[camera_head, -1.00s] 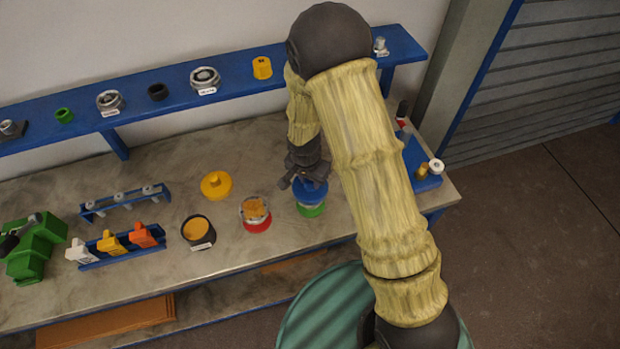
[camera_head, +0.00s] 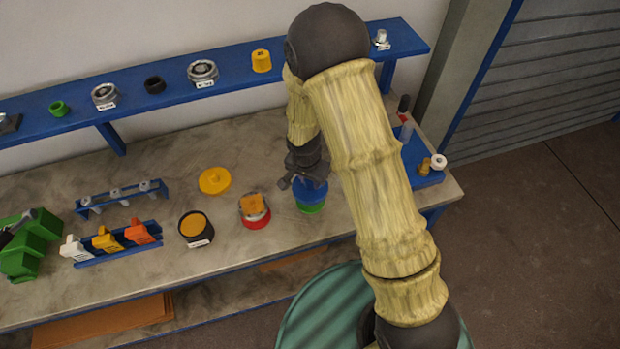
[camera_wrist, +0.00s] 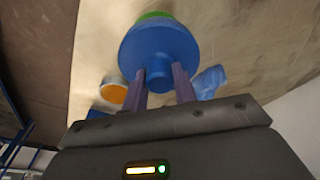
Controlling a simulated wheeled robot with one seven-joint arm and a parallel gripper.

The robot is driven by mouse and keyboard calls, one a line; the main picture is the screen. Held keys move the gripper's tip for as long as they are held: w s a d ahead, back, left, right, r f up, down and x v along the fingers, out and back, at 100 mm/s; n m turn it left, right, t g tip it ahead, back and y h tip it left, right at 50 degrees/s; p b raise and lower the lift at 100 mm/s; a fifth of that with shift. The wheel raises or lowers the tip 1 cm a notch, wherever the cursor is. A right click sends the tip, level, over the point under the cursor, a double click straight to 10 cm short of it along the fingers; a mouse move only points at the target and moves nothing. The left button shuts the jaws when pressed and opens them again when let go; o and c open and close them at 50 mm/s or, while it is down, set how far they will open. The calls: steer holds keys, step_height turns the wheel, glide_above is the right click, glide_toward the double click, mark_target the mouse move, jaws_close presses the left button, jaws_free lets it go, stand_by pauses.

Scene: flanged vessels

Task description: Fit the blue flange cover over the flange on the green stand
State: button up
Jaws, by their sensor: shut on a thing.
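The blue flange cover (camera_head: 312,193) is a round disc with a knob, and it also shows in the wrist view (camera_wrist: 158,45). My gripper (camera_head: 303,180) is shut on the cover's knob, its two fingers (camera_wrist: 159,88) on either side of it. The cover is directly on top of the green stand (camera_head: 310,208), which peeks out beyond the cover in the wrist view (camera_wrist: 154,15). The flange between them is hidden, and the cover looks level. I cannot tell whether it is fully seated.
A red-based vessel (camera_head: 256,219) stands just left of the green stand, with a dark vessel (camera_head: 195,228) and a yellow cover (camera_head: 214,181) further left. A blue tray (camera_head: 428,176) with small parts is at the right end. A blue shelf (camera_head: 225,82) runs behind.

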steer(key=shift+f+b, duration=0.4)
steer(key=shift+f, duration=0.05)
steer(key=o, duration=1)
steer(key=shift+o, duration=0.2)
steer(key=shift+r, duration=0.1)
step_height(320, 180, up, 17)
steer(key=s+a+b, duration=0.1)
steer(key=s+b, duration=0.1)
steer(key=shift+a, duration=0.15)
steer(key=shift+s, duration=0.1)
steer(key=s+d+n, duration=0.3)
steer(key=s+d, duration=0.2)
steer(key=d, duration=0.2)
steer(key=s+d+n+t, duration=0.1)
steer(key=s+d+n, duration=0.1)
steer(key=s+d, duration=0.3)
steer(key=d, duration=0.3)
steer(key=shift+n+y, duration=0.4)
